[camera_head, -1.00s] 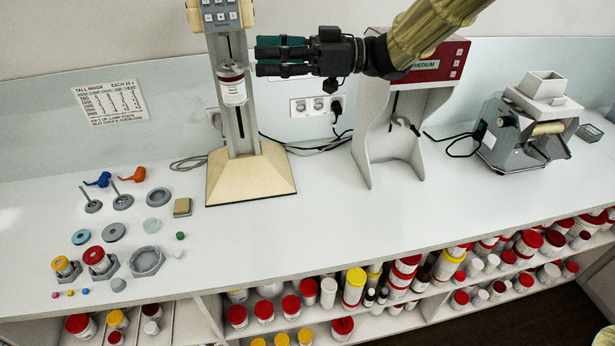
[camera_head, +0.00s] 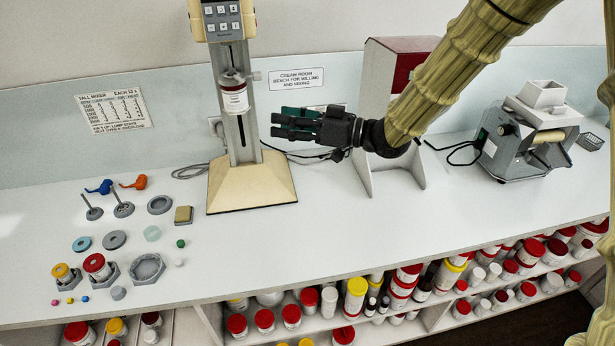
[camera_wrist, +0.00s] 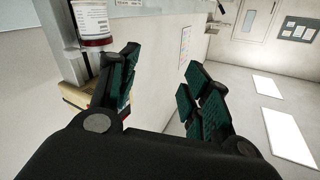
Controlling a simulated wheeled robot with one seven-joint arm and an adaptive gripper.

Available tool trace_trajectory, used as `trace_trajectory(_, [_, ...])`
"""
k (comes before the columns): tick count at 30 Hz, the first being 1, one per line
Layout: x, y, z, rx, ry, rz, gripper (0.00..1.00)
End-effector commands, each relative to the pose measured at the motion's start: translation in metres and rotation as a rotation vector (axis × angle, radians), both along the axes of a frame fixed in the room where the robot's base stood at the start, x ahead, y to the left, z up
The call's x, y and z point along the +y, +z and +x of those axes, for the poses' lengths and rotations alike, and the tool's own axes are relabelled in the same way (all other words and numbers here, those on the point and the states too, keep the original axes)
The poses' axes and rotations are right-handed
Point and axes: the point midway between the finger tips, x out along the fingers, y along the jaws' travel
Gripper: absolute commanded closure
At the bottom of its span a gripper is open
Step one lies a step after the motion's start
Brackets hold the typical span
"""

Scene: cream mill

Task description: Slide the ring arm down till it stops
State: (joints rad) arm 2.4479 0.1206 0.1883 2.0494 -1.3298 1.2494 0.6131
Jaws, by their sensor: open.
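The tall mixer (camera_head: 250,187) stands upright on the bench, with a keypad head on top and a cream base. My gripper (camera_head: 275,122) is open and empty, to the right of the column and a little lower than the jar. In the wrist view the jar (camera_wrist: 92,20) is at upper left, beyond the left finger and apart from it. The ring itself is largely hidden by the jar.
A red-topped machine (camera_head: 415,65), partly behind my arm, and a grey mill (camera_head: 525,140) stand to the right. Small parts, including an orange piece (camera_head: 134,182), lie at left. The bench front (camera_head: 330,250) is clear. Shelves below hold jars.

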Motion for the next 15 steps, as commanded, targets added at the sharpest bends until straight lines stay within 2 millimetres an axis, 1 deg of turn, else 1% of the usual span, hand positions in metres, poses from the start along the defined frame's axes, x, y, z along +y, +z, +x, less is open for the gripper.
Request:
trace_trajectory(1, [-0.001,-0.009,0.000,0.014,-0.013,-0.004,0.52])
trace_trajectory(15, [-0.018,-0.077,0.005,0.115,-0.151,-0.055,0.52])
